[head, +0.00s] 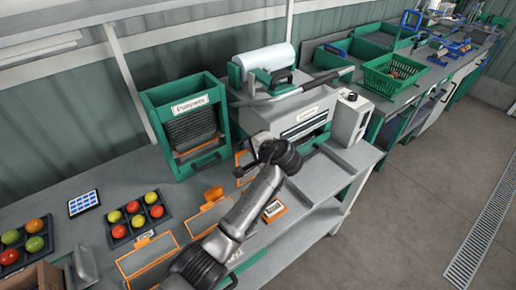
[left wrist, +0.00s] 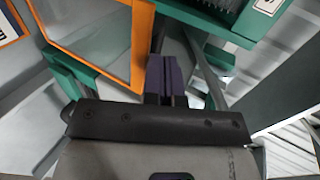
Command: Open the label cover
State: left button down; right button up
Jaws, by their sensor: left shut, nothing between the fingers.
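An orange-framed clear panel (head: 241,172) stands between the green punnet holder and the sealing machine, partly hidden by my left arm. I cannot tell for sure that it is the label cover. In the left wrist view a large orange-framed clear panel (left wrist: 100,35) is just left of the fingers. My left gripper (head: 251,163) is close to the standing panel, mostly hidden by its own wrist. Its dark fingers (left wrist: 168,78) are shut and empty; I cannot tell whether they touch the frame. My right gripper is in neither view.
The punnet holder (head: 186,125) and the sealing machine (head: 300,110) with a film roll (head: 264,60) stand close behind the arm. Two orange-framed panels (head: 150,254) (head: 210,214) lie on the bench front. Tomato trays (head: 137,218) are at left. A green basket (head: 393,76) is farther right.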

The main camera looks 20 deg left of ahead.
pick_arm(q)
jog(key=shift+x, duration=1)
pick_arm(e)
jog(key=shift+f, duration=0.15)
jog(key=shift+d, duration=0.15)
